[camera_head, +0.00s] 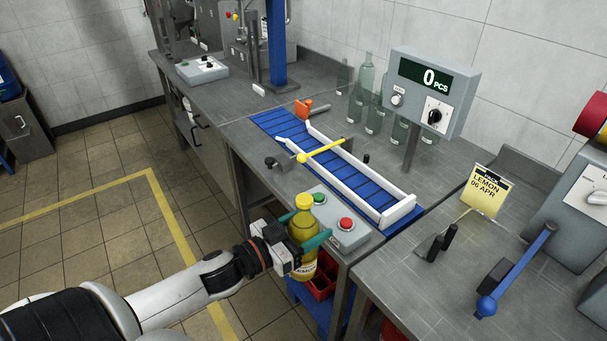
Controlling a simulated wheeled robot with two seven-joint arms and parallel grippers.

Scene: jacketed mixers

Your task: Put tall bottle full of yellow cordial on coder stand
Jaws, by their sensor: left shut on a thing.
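My left gripper (297,240) is shut on a tall bottle of yellow cordial (303,224) with a yellow cap. The bottle is upright and held in front of the bench's front edge, beside the grey button box. Its lower label is partly readable. The coder stand cannot be told for certain; a stand with a yellow card reading "LEMON 06 APR" (486,191) is on the right bench, near a small black fixture (441,242). My right gripper is not in view.
A blue conveyor (347,183) with white rails and a yellow lever (322,151) lies behind the bottle. The button box (339,222) has green and red buttons. Several empty clear bottles (367,75) stand behind the conveyor, near a counter display (431,82). A blue-handled lever (517,270) is at right.

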